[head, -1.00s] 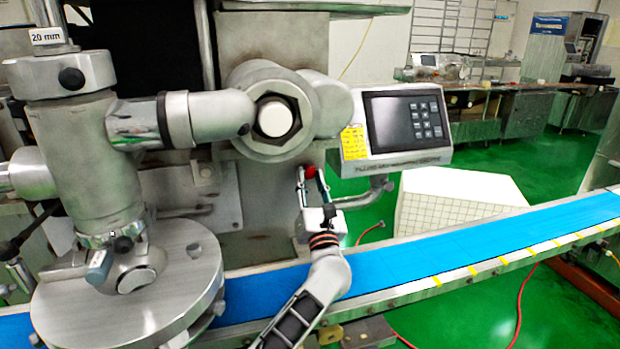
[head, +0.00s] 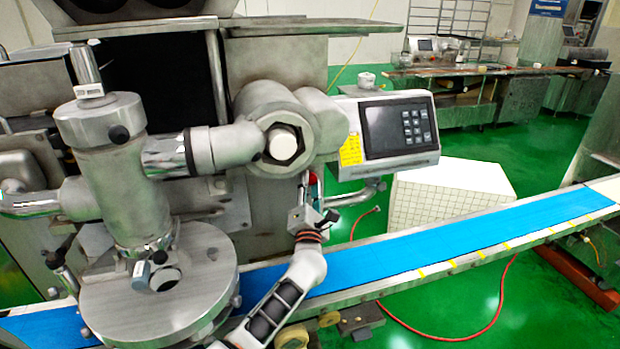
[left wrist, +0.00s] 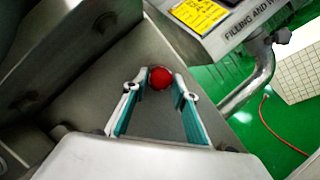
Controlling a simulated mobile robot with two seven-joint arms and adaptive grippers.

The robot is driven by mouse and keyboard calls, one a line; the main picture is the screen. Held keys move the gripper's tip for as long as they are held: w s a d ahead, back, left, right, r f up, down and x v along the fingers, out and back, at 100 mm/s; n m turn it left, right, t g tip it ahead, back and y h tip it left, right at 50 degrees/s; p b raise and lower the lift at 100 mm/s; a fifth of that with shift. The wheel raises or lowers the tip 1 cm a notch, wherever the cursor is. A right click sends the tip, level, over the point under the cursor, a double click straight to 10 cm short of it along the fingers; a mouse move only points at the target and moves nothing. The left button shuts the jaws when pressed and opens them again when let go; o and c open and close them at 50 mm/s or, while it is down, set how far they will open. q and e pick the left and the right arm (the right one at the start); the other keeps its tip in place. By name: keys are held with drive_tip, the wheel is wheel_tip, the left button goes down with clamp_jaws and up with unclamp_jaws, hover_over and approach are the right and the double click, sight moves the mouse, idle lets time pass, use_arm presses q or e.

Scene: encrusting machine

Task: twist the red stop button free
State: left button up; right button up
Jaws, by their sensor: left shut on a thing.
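The red stop button (head: 313,179) sits on the grey front of the machine, below the big hex nut and left of the control panel. In the head view it is mostly hidden behind my left gripper's fingers. In the left wrist view the round red button (left wrist: 160,78) shows between the two fingertips. My left gripper (head: 308,181) reaches up to it from below and is shut on it, one finger on each side. The left gripper's teal-padded fingers (left wrist: 160,86) also show in the left wrist view. My right gripper is in neither view.
The control panel (head: 398,130) with a yellow label juts out right of the button. A bent metal pipe (head: 352,197) runs below it. The blue conveyor belt (head: 430,254) passes below my arm. A large steel cylinder assembly (head: 130,190) stands at left.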

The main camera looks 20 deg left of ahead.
use_arm(q)
drive_tip(key=shift+a+r, duration=0.2)
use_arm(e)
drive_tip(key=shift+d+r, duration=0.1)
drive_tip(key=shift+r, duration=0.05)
use_arm(q)
drive_tip(key=shift+w, duration=0.1)
drive_tip(key=shift+c, duration=0.2)
drive_tip(key=o, duration=0.9)
drive_tip(key=shift+o, duration=1.1)
drive_tip(key=shift+f, duration=0.1)
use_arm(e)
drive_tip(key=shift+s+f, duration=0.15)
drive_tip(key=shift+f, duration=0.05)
use_arm(q)
drive_tip(key=v, duration=1.2)
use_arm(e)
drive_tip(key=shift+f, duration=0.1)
